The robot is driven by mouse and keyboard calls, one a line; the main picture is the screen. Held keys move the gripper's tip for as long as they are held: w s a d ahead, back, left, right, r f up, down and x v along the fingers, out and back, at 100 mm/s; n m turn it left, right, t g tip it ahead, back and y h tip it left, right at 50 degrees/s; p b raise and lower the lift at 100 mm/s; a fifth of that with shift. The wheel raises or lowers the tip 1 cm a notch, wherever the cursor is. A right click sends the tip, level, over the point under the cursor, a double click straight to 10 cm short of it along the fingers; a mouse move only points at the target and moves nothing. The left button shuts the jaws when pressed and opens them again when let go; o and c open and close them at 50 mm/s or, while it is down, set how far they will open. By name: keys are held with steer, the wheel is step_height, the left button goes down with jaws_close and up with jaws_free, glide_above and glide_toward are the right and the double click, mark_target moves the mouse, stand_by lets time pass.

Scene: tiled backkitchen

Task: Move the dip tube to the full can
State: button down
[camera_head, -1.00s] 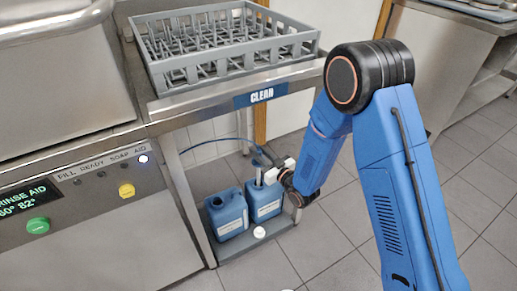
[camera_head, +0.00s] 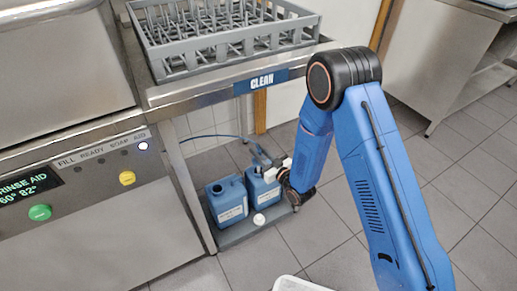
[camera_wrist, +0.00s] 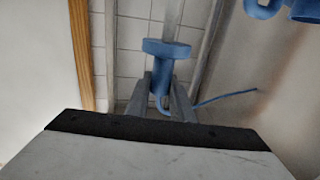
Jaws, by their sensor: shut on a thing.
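Two blue cans stand side by side on a low shelf under the steel table in the head view. The left can (camera_head: 228,203) has an open neck. The right can (camera_head: 263,190) is partly covered by my gripper (camera_head: 270,168) at its top. My gripper is shut on the dip tube, whose blue flanged head shows between the fingers in the wrist view (camera_wrist: 166,68). The tube's lower end is hidden; it seems to be at or in the right can's mouth. A blue hose (camera_head: 210,136) runs from it to the left. The fill levels cannot be told.
A white round cap (camera_head: 259,219) lies on the shelf in front of the right can. The table edge with the CLEAN label (camera_head: 262,81) and a grey rack (camera_head: 225,40) are above. A pale tub (camera_head: 298,285) is at the bottom edge. Floor to the right is clear.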

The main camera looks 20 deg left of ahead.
steer(key=shift+f, duration=3.25)
steer(key=c, duration=1.5)
jaws_free()
steer(key=shift+o, duration=0.2)
steer(key=shift+d, duration=0.1)
steer(key=v, duration=1.7)
steer(key=shift+d, duration=0.2)
